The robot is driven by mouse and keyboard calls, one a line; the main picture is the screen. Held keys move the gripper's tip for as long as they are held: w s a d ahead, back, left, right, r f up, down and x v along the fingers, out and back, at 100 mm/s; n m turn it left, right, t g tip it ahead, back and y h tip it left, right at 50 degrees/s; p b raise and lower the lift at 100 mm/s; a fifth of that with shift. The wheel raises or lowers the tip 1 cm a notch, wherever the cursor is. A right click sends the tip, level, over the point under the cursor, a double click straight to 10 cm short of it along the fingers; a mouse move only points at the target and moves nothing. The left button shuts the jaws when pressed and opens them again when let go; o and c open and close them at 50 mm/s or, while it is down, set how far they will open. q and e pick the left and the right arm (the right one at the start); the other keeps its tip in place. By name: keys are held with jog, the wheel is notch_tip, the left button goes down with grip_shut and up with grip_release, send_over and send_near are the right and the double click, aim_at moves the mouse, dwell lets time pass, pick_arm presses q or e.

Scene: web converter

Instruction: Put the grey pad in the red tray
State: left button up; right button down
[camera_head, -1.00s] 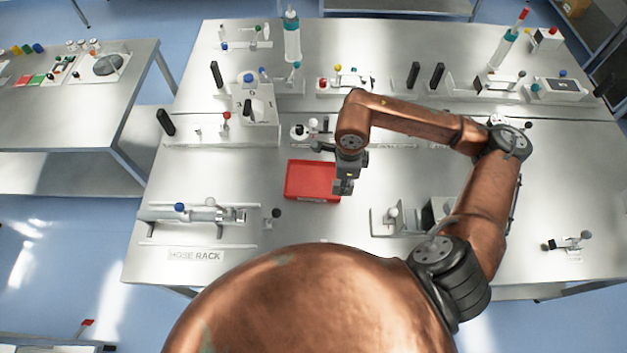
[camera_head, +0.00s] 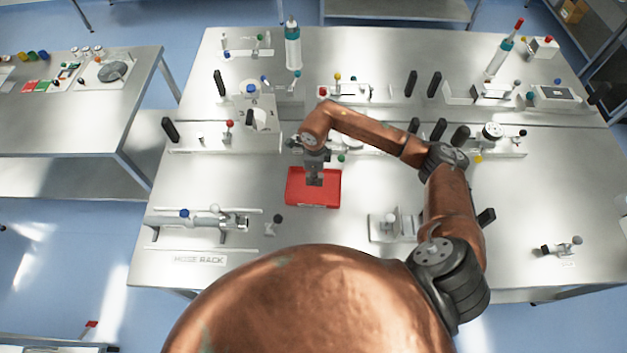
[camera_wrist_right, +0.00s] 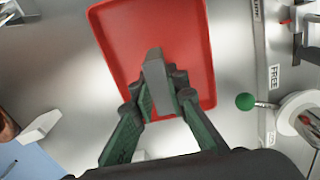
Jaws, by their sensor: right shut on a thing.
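The red tray (camera_head: 325,195) lies on the steel bench in the head view; it also fills the upper middle of the right wrist view (camera_wrist_right: 120,30). My right gripper (camera_head: 314,180) is over the tray. In the right wrist view its green-padded fingers (camera_wrist_right: 163,95) are shut on the grey pad (camera_wrist_right: 154,68), a small grey block that shows against the red floor of the tray. I cannot tell whether the pad touches the tray floor. My left gripper is not in view.
A hose rack (camera_head: 205,225) with a metal cylinder stands left of the tray. A small metal bracket stand (camera_head: 385,228) is to the right. Fixtures with coloured knobs stand behind. The bench just in front of the tray is clear.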

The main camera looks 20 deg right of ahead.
notch_tip(320, 180, down, 3)
jog(key=shift+w+f+p, duration=0.15)
jog(key=shift+f+p, duration=0.05)
jog(key=shift+p, duration=0.55)
jog(key=shift+f, duration=0.1)
jog(key=c, duration=2.4)
grip_release()
jog(key=shift+f, duration=0.1)
jog(key=o, duration=0.5)
